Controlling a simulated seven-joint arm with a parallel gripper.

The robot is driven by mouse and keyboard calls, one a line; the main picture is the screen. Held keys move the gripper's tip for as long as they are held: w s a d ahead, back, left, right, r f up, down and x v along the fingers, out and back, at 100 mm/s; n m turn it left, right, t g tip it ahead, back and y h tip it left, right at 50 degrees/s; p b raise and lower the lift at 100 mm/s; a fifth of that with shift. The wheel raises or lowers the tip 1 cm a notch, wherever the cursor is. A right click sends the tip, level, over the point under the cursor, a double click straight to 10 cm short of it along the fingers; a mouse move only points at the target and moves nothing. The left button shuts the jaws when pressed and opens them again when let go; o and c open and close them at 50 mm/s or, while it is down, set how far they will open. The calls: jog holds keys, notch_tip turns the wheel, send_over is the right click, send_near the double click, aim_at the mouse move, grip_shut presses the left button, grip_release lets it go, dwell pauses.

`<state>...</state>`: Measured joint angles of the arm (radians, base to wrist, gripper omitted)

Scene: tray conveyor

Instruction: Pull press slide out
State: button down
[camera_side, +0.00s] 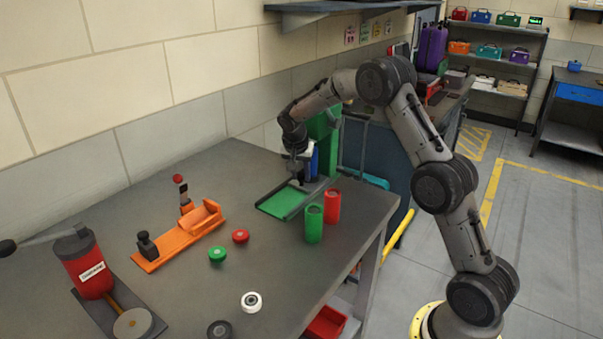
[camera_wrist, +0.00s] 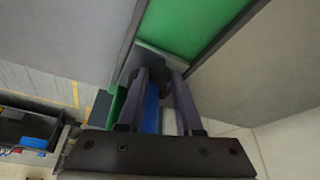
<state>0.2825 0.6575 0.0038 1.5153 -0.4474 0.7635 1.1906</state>
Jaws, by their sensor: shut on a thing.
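The press slide shows as a flat green plate (camera_side: 283,203) between dark side rails on the table, and as a green strip (camera_wrist: 190,28) in the wrist view. A tall green press body (camera_side: 325,130) stands behind it, with a blue part near my gripper. My gripper (camera_side: 298,178) is low at the back end of the slide. In the wrist view, my gripper (camera_wrist: 163,78) is shut on a small dark knob (camera_wrist: 164,73) at the grey end of the slide. The fingers partly hide the knob.
A green can (camera_side: 314,223) and a red can (camera_side: 333,206) stand right of the slide. An orange fixture (camera_side: 180,237), red and green caps, a white ring (camera_side: 251,302) and a red dispenser (camera_side: 88,264) are to the left.

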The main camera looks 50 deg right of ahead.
jog(key=a, duration=1.2)
jog(key=shift+a+r, duration=0.1)
jog(key=c, duration=0.6)
grip_release()
jog(key=v, duration=1.3)
jog(key=shift+s+a+r, duration=0.1)
jog(key=shift+a+r, duration=0.15)
jog(key=shift+r, duration=0.05)
